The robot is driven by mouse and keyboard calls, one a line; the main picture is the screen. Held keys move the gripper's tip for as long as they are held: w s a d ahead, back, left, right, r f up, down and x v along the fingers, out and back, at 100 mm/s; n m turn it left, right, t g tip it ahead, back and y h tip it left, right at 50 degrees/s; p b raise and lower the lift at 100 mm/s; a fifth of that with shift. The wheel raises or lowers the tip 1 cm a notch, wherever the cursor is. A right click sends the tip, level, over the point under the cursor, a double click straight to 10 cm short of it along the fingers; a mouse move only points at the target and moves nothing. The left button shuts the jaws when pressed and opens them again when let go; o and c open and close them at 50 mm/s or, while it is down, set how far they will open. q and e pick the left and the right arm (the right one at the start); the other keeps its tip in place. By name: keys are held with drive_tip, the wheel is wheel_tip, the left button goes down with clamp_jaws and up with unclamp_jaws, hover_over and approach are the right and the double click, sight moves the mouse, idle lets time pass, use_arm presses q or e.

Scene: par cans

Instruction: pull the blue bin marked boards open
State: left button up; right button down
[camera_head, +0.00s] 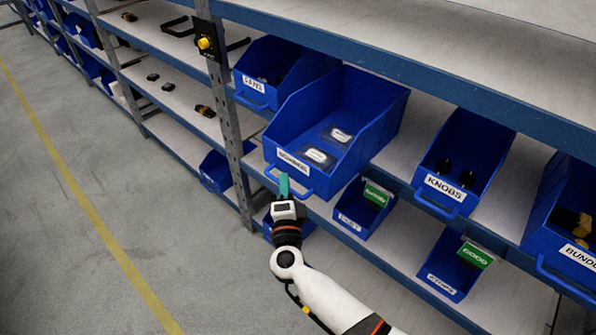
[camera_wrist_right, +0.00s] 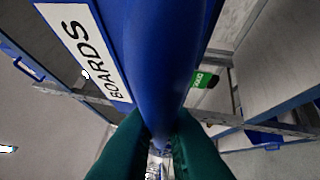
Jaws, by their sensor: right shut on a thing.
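The blue bin marked boards (camera_head: 345,84) sits on the upper open shelf and sticks out past the shelf's front edge. Two dark boxes with white labels lie inside it. Its white label reads BOARDS in the right wrist view (camera_wrist_right: 84,50); it is too blurred to read in the head view. My right gripper (camera_head: 284,188), with green fingers, is at the handle (camera_head: 305,192) on the bin's front. In the right wrist view the fingers (camera_wrist_right: 160,140) are shut on the blue handle, which hides the space between them. My left gripper is not in view.
A blue bin (camera_head: 262,92) stands close at its left and the knobs bin (camera_head: 482,150) at its right. Smaller bins (camera_head: 352,215) with green cards sit on the shelf below. A metal upright (camera_head: 225,110) stands at the left. The grey floor (camera_head: 90,240) in front is clear.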

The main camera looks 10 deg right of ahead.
drive_tip(key=shift+s+a+f, duration=0.1)
drive_tip(key=shift+s+a, duration=0.35)
drive_tip(key=shift+a, duration=0.15)
drive_tip(key=c, duration=1.8)
unclamp_jaws()
drive_tip(key=shift+o, duration=0.2)
drive_tip(key=s+a+f+b, duration=0.1)
drive_tip(key=s+b, duration=0.2)
drive_tip(key=s, duration=0.8)
drive_tip(key=shift+s+a+f, duration=0.15)
drive_tip(key=shift+s+f, duration=0.1)
drive_tip(key=shift+s, duration=0.15)
